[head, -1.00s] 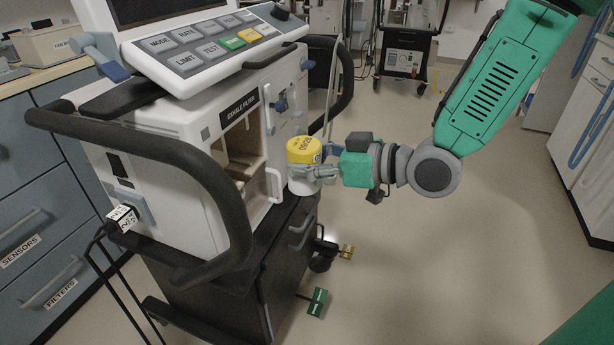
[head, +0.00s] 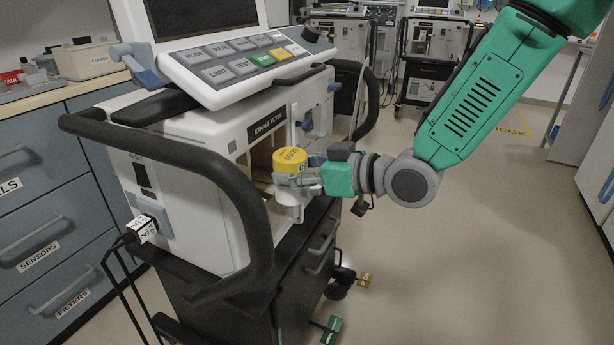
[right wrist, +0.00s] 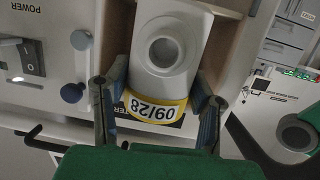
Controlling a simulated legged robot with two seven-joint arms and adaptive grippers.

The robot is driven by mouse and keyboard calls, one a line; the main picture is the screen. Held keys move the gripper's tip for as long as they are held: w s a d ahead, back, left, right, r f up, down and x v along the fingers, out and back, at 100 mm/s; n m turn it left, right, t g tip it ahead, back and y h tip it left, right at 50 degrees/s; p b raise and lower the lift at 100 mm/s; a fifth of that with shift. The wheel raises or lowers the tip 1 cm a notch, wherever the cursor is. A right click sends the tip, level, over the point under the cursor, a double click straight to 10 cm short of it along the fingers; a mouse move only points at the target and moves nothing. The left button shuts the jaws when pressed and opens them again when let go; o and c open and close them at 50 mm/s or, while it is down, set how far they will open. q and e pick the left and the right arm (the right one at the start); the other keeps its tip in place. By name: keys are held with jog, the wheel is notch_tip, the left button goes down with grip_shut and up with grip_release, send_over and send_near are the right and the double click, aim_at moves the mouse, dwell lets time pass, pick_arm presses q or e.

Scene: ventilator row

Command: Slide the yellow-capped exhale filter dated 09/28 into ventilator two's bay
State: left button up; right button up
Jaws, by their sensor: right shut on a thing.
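The exhale filter (head: 291,158) has a white body and a yellow cap; its date reads 09/28 in the right wrist view (right wrist: 155,110). My right gripper (head: 296,180) is shut on it, a finger on each side, holding it upright in the head view. The filter is at the mouth of the open bay (head: 260,158) under the "EXHALE FILTER" label on the white ventilator (head: 190,215). In the wrist view its body lies between the bay's tan side walls (right wrist: 222,50); how deep it sits I cannot tell. No ventilator number is readable. My left gripper is out of view.
A black bumper rail (head: 250,215) curves around the ventilator's near corner. A blue knob (head: 307,125) is beside the bay. Drawers (head: 45,215) stand at left. More ventilators (head: 430,60) stand behind. The floor at right is clear.

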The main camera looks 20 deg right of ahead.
jog(key=w+a+b, duration=0.1)
jog(key=w+a, duration=0.3)
jog(key=w, duration=0.1)
jog(key=shift+f+b, duration=0.3)
jog(key=shift+f, duration=0.15)
jog(key=shift+f, duration=0.2)
dwell(0.8)
jog(key=o, duration=1.2)
jog(key=shift+o, duration=0.2)
